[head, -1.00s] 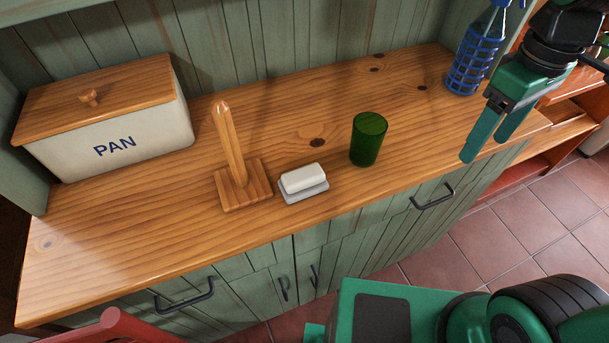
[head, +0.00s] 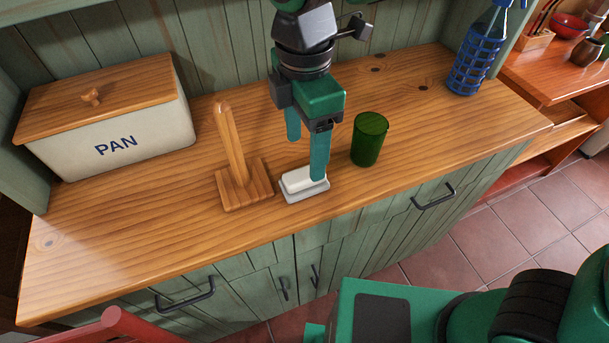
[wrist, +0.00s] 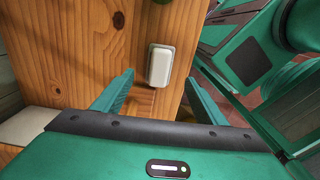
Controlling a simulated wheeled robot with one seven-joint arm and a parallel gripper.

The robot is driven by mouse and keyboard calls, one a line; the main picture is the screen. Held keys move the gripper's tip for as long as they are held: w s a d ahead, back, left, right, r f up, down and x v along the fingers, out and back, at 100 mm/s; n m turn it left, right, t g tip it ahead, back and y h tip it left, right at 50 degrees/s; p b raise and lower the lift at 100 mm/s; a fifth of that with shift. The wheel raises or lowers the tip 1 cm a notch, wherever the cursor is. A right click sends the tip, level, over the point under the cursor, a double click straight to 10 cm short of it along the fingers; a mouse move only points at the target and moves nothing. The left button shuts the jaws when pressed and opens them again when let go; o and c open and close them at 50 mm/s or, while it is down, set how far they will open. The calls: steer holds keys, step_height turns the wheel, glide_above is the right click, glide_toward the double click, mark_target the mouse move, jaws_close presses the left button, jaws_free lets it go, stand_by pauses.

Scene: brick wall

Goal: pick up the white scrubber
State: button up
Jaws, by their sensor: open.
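The white scrubber (head: 297,181) is a small white block on a grey base. It lies on the wooden counter near the front edge, between a wooden stand and a green glass. My gripper (head: 305,160) is open and empty above the counter, with its fingers pointing down. In the head view one finger overlaps the scrubber's right part. In the wrist view the scrubber (wrist: 160,65) shows whole, beyond the two open fingertips (wrist: 160,85) and roughly between them in the picture. I cannot tell the exact height of the fingers above it.
A wooden stand with an upright post (head: 236,160) is close on the left. A green glass (head: 369,139) is close on the right. A bread box (head: 110,125) and a blue bottle (head: 474,55) stand farther off. The counter's front left (head: 130,235) is clear.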

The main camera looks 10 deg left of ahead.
mark_target(304, 173)
steer(key=shift+a+f, duration=0.1)
steer(key=shift+f, duration=4.15)
steer(key=c, duration=1.1)
